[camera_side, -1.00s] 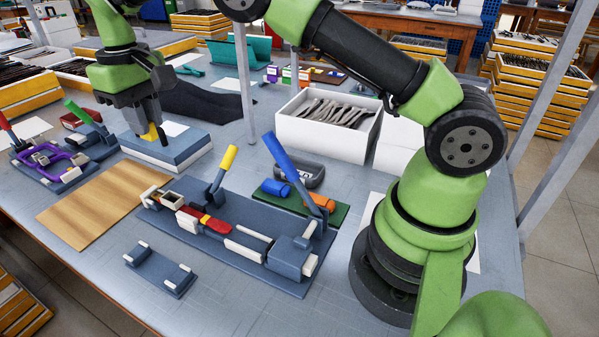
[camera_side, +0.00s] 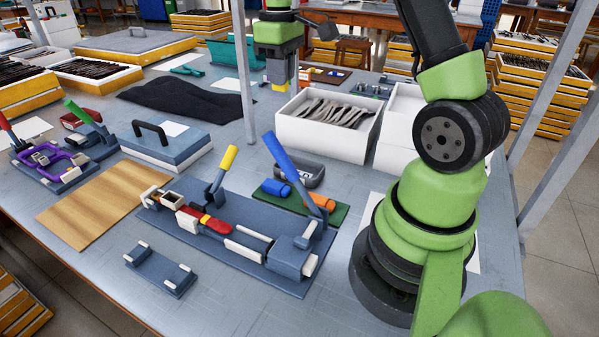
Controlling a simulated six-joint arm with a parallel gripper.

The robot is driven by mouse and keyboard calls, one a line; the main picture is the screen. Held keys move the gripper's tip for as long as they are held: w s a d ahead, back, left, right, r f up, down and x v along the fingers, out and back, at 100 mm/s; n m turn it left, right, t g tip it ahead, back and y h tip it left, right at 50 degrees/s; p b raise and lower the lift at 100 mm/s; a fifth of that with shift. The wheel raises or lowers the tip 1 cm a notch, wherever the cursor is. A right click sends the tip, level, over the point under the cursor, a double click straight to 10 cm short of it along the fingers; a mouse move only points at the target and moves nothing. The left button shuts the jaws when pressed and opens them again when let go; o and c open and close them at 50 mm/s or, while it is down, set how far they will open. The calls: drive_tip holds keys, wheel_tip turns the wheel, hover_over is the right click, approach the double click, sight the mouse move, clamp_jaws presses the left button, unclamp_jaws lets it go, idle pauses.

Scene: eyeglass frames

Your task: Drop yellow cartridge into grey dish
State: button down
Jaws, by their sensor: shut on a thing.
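My gripper (camera_side: 279,73) hangs in the upper middle, above and behind the front-left part of the white bin. It is shut on the yellow cartridge (camera_side: 281,88), of which only a small lower part shows below the fingers. A dark grey dish (camera_side: 313,182) sits on the table behind the green tray, nearer the camera than the white bin. My gripper is well above the dish and farther back, slightly to its left. The inside of the dish is hard to make out.
The green tray (camera_side: 329,213) holds a blue and an orange cylinder. A blue lever (camera_side: 288,168) rises from the fixture in front. A metal post (camera_side: 242,75) stands left of my gripper.

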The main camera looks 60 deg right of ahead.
drive_tip(key=s+d+f, duration=0.1)
drive_tip(key=s+d, duration=0.1)
drive_tip(key=s, duration=0.2)
drive_tip(key=shift+f, duration=8.5)
drive_tip(key=c, duration=1)
unclamp_jaws()
drive_tip(key=shift+r, duration=0.1)
